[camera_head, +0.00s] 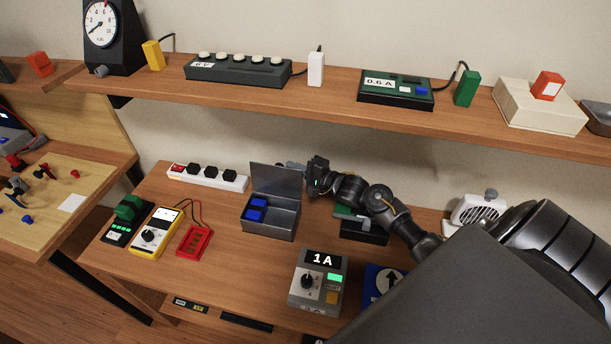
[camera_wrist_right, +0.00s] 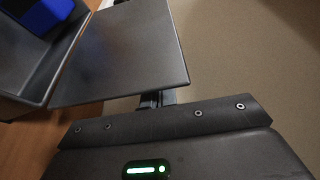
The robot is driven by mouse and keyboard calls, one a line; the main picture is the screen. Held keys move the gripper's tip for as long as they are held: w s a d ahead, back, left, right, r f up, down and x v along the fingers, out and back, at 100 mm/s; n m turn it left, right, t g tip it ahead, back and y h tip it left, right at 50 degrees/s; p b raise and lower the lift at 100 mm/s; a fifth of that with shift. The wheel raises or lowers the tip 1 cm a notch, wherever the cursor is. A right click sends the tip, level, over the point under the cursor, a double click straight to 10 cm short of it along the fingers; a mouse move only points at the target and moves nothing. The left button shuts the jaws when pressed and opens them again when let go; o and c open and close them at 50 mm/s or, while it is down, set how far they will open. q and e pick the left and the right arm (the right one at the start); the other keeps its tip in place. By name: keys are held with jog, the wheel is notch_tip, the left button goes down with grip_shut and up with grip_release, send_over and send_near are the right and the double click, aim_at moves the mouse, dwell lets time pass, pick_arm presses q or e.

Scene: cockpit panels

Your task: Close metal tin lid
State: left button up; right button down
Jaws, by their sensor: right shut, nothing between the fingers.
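The metal tin (camera_head: 270,224) is a grey box on the workbench, with blue blocks inside its left part. Its lid (camera_head: 276,180) is open and stands up from the tin's back edge. My right gripper (camera_head: 287,166) is at the lid's upper right edge, on its back side, with its fingertips partly hidden. In the right wrist view the lid (camera_wrist_right: 125,55) fills the upper middle, and the shut fingers (camera_wrist_right: 157,98) are right by its edge; I cannot tell if they touch it. My left gripper is not in view.
A power strip (camera_head: 207,178) lies left of the tin. A yellow multimeter (camera_head: 155,233) and a red device (camera_head: 195,240) are at the front left. A grey 1A box (camera_head: 318,282) stands in front right. A shelf (camera_head: 330,90) runs above the bench.

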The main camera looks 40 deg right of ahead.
jog(key=shift+w+a, duration=0.2)
jog(key=shift+w, duration=0.15)
jog(key=shift+s+r, duration=0.1)
jog(key=shift+s+a+r+n, duration=0.1)
jog(key=shift+a+r+n, duration=0.1)
jog(key=shift+n, duration=0.2)
